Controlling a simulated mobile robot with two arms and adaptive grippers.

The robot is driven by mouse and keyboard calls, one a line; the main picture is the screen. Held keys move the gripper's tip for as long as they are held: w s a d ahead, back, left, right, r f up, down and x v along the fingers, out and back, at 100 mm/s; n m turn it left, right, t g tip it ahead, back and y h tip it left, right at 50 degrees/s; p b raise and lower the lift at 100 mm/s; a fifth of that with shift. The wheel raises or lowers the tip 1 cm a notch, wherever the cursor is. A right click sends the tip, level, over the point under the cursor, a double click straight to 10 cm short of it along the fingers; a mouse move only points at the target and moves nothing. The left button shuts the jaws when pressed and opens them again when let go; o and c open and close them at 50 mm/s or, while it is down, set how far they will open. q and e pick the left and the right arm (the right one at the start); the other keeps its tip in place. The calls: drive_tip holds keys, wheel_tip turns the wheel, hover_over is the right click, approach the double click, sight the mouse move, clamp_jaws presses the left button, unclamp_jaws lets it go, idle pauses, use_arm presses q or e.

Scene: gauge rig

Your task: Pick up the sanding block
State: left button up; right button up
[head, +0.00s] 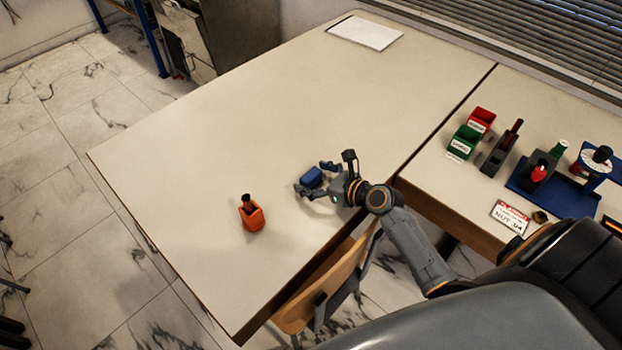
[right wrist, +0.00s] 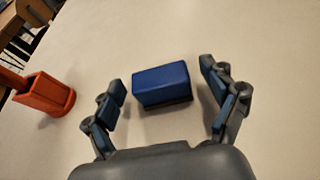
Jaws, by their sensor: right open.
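The sanding block (head: 312,178) is a small blue block with a darker underside, lying on the pale table. In the right wrist view the sanding block (right wrist: 162,84) sits between and slightly ahead of the fingers. My right gripper (head: 313,179) is open, with one finger on each side of the block. In the right wrist view the fingers of my right gripper (right wrist: 170,92) show a gap to the block on both sides. My left gripper is not in view.
An orange holder (head: 251,215) with a dark-handled item stands left of the block; it also shows in the wrist view (right wrist: 45,95). A white sheet (head: 365,32) lies at the back. Red (head: 481,120) and green (head: 464,141) bins stand on the right table. A wooden chair (head: 325,285) is at the front edge.

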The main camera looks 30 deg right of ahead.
drive_tip(key=c, duration=1.2)
drive_tip(key=shift+c, duration=0.4)
drive_tip(key=shift+r, duration=0.1)
